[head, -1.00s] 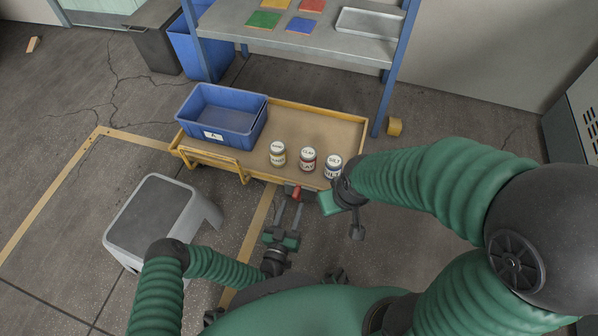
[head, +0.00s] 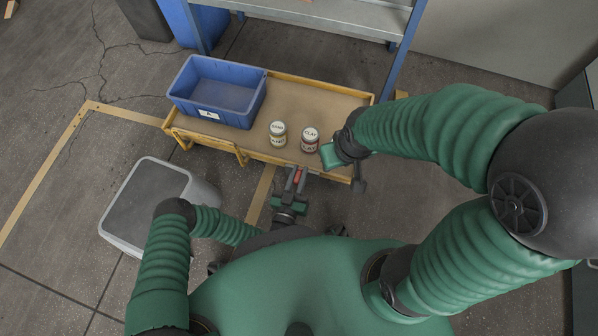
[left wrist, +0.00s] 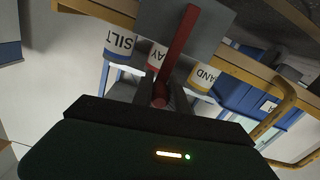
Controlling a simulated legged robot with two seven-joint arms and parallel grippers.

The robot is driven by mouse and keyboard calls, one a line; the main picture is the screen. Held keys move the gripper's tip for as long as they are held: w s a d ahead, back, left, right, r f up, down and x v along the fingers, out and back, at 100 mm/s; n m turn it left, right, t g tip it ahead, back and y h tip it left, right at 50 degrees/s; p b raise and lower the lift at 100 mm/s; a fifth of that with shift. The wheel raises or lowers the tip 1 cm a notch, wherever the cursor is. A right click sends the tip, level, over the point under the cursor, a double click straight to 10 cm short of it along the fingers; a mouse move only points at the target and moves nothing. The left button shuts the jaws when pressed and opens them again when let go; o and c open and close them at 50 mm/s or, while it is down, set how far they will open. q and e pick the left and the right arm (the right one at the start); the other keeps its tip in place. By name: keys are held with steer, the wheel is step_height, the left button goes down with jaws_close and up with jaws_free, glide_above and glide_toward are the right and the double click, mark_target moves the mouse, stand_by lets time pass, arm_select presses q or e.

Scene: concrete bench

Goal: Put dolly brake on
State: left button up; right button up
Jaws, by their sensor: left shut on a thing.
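The dolly (head: 340,98) is a low yellow-framed cart with a tan deck. Its brake lever is a red bar at the near edge, small in the head view (head: 297,177) and large in the left wrist view (left wrist: 182,45). My left gripper (head: 292,186) is at that near edge, its fingers (left wrist: 160,98) shut around the lower end of the red lever. The lever stands out beyond the fingers in front of a grey plate (left wrist: 205,28). My right gripper (head: 343,163) is by the dolly's near right corner; its jaw gap is not clear.
On the deck stand a blue bin (head: 185,100), a sand jar (head: 278,134) and a clay jar (head: 310,139). A silt jar (left wrist: 120,42) shows in the left wrist view. A grey step stool (head: 145,198) stands at left. A blue-post shelf (head: 320,18) is behind.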

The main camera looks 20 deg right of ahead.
arm_select(q)
jaws_close()
stand_by(0.9)
arm_select(e)
steer(key=shift+s, duration=0.15)
